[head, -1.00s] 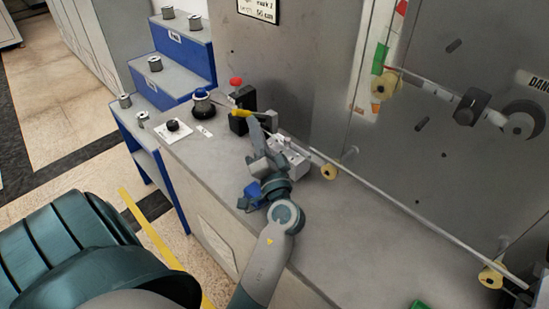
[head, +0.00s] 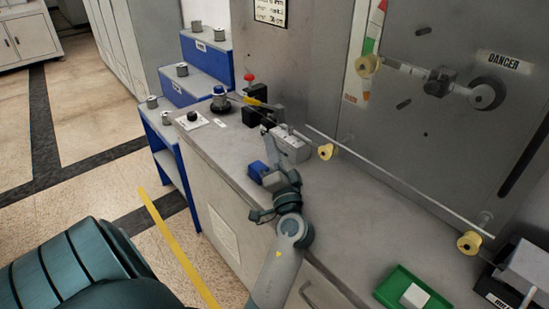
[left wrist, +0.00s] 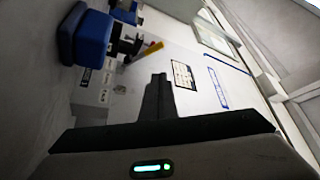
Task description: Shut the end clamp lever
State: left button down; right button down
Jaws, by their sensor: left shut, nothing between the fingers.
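I cannot tell whether the lever is fully shut. My left gripper (head: 269,132) is shut and empty, a little nearer than the lever and apart from it. Its closed fingers show in the left wrist view (left wrist: 159,92). My right gripper is not in view.
A light grey block (head: 292,148) stands right of my fingers. A thin rod (head: 395,192) with yellow rollers runs along the bench. A red knob (head: 249,77) and a blue-topped post (head: 220,98) stand behind. A green tray (head: 412,290) is near right; the middle bench is clear.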

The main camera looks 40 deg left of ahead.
pick_arm(q)
jog(key=shift+s+d+f, duration=0.15)
jog(key=shift+f, duration=0.05)
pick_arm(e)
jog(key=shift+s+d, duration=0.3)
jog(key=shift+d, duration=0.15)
pick_arm(q)
jog(key=shift+r, duration=0.1)
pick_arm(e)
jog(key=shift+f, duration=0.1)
